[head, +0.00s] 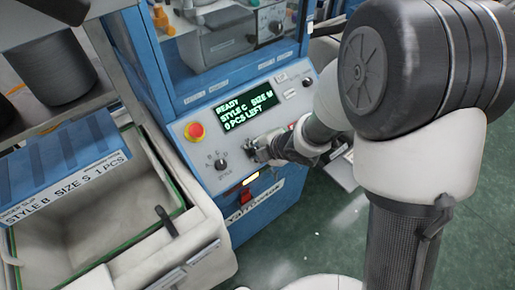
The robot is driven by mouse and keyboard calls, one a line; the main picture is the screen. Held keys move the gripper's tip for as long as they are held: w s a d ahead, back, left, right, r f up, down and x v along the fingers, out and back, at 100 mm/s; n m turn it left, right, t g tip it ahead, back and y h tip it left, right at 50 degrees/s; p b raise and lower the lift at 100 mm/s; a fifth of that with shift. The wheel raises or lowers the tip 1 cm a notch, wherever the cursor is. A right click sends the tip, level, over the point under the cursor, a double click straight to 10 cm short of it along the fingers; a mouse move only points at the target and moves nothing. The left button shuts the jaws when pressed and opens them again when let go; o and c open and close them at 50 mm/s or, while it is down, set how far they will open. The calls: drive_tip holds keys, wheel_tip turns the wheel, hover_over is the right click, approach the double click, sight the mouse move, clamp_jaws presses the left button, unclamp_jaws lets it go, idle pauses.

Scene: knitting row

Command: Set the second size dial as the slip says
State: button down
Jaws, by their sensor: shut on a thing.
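The blue slip (68,172) at the left reads "STYLE B SIZE S 1 PCS". The green display (246,106) on the sloped grey panel reads "READY, STYLE C, SIZE M, 0 PCS LEFT". One dial (220,164) with small letters around it sits on the panel's left, clear of my gripper. My gripper (259,150) is at the panel to the right of that dial, below the display. It is shut on the size dial, which the fingers mostly hide; its pointer and marks cannot be read.
A red switch (244,197) is on the blue front below. A grey bin with a green rim (112,263) stands at the left. Green floor (320,235) lies open at the lower right.

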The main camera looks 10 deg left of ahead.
drive_tip(key=m+p, duration=0.2)
drive_tip(key=m, duration=0.2)
drive_tip(key=shift+r+m, duration=0.1)
drive_tip(key=shift+m, duration=0.3)
drive_tip(key=shift+m+p, duration=1)
drive_tip(key=shift+m, duration=0.9)
drive_tip(key=c, duration=1.3)
unclamp_jaws()
drive_tip(key=shift+c, duration=0.2)
drive_tip(key=shift+s, duration=0.1)
drive_tip(key=v, duration=1.2)
drive_tip(key=shift+a, duration=0.15)
